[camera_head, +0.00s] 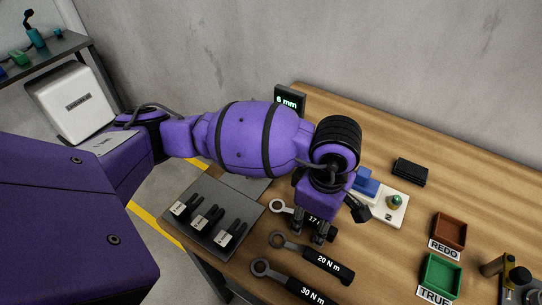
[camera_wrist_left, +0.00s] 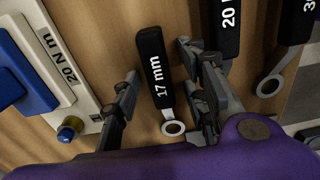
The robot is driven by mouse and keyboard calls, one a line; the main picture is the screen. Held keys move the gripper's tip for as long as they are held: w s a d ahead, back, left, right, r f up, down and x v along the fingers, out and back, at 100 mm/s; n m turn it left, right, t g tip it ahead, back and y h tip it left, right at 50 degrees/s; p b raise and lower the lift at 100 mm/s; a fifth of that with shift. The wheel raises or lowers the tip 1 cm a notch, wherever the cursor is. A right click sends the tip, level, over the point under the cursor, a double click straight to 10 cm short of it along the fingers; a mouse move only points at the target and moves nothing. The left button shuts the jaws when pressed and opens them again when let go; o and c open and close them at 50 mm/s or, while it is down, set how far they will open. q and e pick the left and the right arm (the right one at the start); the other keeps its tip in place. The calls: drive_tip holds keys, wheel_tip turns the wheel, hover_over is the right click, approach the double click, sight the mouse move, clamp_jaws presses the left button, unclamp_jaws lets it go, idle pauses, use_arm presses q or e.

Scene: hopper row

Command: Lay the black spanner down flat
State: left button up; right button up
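The black-handled spanner marked 17 mm (camera_wrist_left: 157,68) appears to lie flat on the wooden bench (camera_head: 385,275). Its steel ring end (camera_wrist_left: 173,128) points toward my wrist. In the head view my gripper hides part of its handle, and its ring (camera_head: 277,206) shows at the left. My left gripper (camera_head: 309,238) points down over it. In the wrist view its fingers stand apart, one on each side of the handle, with gaps between. Two more black-handled tools, marked 20 N m (camera_head: 327,262) and 30 N m (camera_head: 308,291), lie beside it. My right gripper is out of view.
A grey rack with clips (camera_head: 240,203) is at the left. A white fixture (camera_head: 395,216) with a blue block stands right of the gripper. A 6 mm display (camera_head: 290,99), a black block (camera_head: 410,171), a REDO tray (camera_head: 449,230) and a TRUE tray (camera_head: 441,274) are also on the bench.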

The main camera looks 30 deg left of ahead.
use_arm(q)
drive_tip(key=shift+r, duration=0.15)
wheel_tip(320, 180, up, 12)
idle(0.5)
idle(1.0)
